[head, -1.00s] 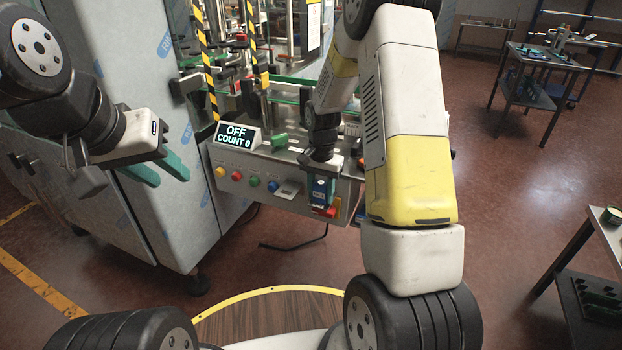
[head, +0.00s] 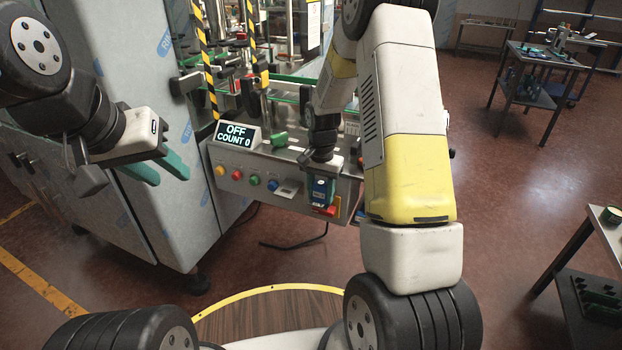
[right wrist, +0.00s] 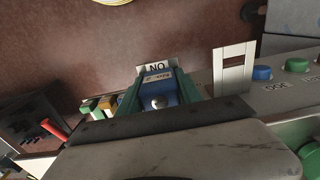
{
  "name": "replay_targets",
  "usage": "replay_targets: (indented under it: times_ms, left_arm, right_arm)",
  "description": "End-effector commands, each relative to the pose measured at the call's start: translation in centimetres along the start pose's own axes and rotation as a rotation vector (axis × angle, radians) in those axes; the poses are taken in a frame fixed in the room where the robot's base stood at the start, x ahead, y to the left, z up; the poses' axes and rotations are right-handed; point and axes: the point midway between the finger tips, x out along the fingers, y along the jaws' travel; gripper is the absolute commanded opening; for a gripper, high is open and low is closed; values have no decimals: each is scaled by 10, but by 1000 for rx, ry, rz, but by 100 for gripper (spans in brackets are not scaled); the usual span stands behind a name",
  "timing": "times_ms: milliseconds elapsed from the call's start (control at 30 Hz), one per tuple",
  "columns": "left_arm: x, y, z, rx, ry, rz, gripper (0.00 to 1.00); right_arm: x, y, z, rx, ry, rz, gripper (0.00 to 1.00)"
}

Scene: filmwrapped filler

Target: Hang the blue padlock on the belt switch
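The blue padlock (head: 320,191) is between the green fingers of my right gripper (head: 321,180), at the front of the machine's control panel. In the right wrist view the padlock (right wrist: 158,90) shows its blue body, with a green finger against each side. The belt switch (head: 326,211) is a red part on a yellow plate (head: 338,206), just below and beside the padlock. The padlock and gripper cover part of it, and I cannot tell whether the shackle touches it. My left gripper (head: 167,169) is empty, its green fingers apart, left of the panel.
The panel (head: 240,163) carries several coloured buttons and a display (head: 238,134) reading OFF, COUNT 0. A grey cabinet (head: 140,215) stands at left below my left gripper. A side table (head: 606,222) is at far right. The red floor between is open.

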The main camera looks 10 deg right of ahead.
Motion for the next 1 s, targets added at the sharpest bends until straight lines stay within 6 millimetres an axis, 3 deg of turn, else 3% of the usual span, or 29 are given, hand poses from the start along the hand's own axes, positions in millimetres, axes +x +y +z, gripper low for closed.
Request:
replay_targets:
  times_ms: [33,100,467,1000]
  left_arm:
    - [0,0,0,0,0,0,36]
    - [0,0,0,0,0,0,36]
    - [0,0,0,0,0,0,36]
    - [0,0,0,0,0,0,36]
  right_arm:
    - [1,0,1,0,-2,2,54]
    - [1,0,1,0,-2,2,65]
    - [-3,0,0,0,-1,1,65]
    - [-78,1,1,-2,1,-2,65]
